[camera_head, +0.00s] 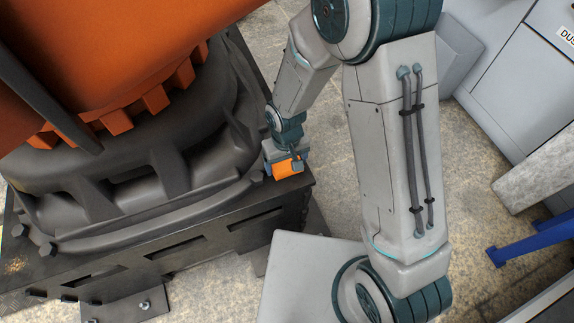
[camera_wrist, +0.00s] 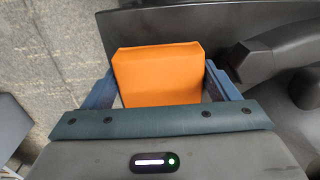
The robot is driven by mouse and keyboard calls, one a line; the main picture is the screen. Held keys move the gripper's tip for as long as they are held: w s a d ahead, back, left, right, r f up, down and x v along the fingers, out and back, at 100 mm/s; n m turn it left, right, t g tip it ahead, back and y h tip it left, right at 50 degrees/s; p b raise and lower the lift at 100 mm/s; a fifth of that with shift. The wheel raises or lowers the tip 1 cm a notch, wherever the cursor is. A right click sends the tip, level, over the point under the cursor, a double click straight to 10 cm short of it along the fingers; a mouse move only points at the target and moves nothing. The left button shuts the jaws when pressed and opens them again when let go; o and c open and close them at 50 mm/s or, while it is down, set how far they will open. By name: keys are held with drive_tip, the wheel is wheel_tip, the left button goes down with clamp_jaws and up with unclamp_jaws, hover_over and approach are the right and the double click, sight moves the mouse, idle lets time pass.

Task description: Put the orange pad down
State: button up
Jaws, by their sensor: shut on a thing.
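The orange pad (camera_head: 287,168) is a small block at the corner of a black machine base. In the wrist view the pad (camera_wrist: 160,75) fills the space between the two blue fingers. My gripper (camera_head: 283,162) is shut on it, and in the wrist view my gripper (camera_wrist: 160,88) has a finger at each side of the pad. The pad is over or at the dark top of the base (camera_head: 224,220); I cannot tell whether it touches that surface. The pad's underside is hidden.
A large orange and black machine (camera_head: 130,130) stands on the base to the left, close beside my gripper. Grey cabinets (camera_head: 520,70) stand at the upper right. A blue stand (camera_head: 530,238) is at the right. Bare concrete floor (camera_head: 325,120) shows between.

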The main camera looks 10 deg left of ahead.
sight(287, 169)
wheel_tip(287, 169, down, 2)
drive_tip(key=shift+r, duration=0.1)
drive_tip(key=shift+s+f+b, duration=0.15)
drive_tip(key=shift+f+b, duration=0.5)
drive_tip(key=shift+b, duration=0.05)
drive_tip(key=o, duration=0.9)
drive_tip(key=shift+d, duration=0.1)
drive_tip(key=shift+o, duration=0.3)
drive_tip(key=shift+r+p, duration=0.5)
drive_tip(key=shift+p, duration=0.05)
wheel_tip(287, 169, up, 12)
drive_tip(key=p, duration=0.3)
drive_tip(key=shift+r, duration=0.15)
